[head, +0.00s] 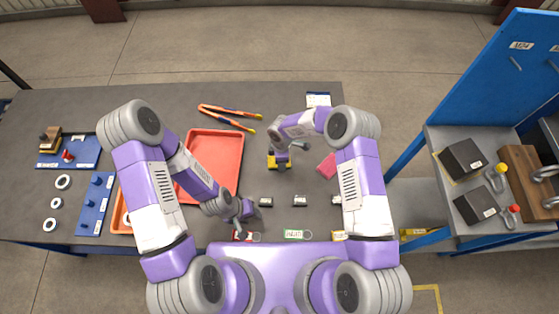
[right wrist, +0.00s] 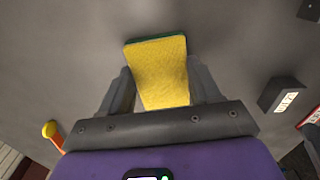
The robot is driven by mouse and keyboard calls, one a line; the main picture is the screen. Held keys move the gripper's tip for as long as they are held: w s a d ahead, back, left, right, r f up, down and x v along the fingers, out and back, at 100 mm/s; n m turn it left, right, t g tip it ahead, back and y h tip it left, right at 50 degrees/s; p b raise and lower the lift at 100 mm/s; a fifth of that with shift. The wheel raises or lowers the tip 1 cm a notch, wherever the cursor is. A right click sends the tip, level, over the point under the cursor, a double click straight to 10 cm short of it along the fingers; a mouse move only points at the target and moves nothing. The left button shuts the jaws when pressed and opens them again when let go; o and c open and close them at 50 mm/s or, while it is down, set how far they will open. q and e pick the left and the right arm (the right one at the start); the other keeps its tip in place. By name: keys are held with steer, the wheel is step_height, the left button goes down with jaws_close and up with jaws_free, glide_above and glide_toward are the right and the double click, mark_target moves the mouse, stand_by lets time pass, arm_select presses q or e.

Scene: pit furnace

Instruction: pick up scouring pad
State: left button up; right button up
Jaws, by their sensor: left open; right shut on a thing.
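The scouring pad (right wrist: 161,72) is yellow with a green edge at its far end. My right gripper (right wrist: 160,88) has one finger on each side of it and is shut on it. In the head view the yellow pad (head: 271,163) shows partly under my right gripper (head: 281,156), over the middle of the grey table. I cannot tell whether the pad touches the table. My left gripper (head: 252,212) is open and empty, low over the table near its front edge.
A pink block (head: 327,166) is close on the right. A blue rack (head: 500,85) stands right.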

step_height(320, 180, up, 10)
steer(key=b, duration=0.1)
stand_by(0.4)
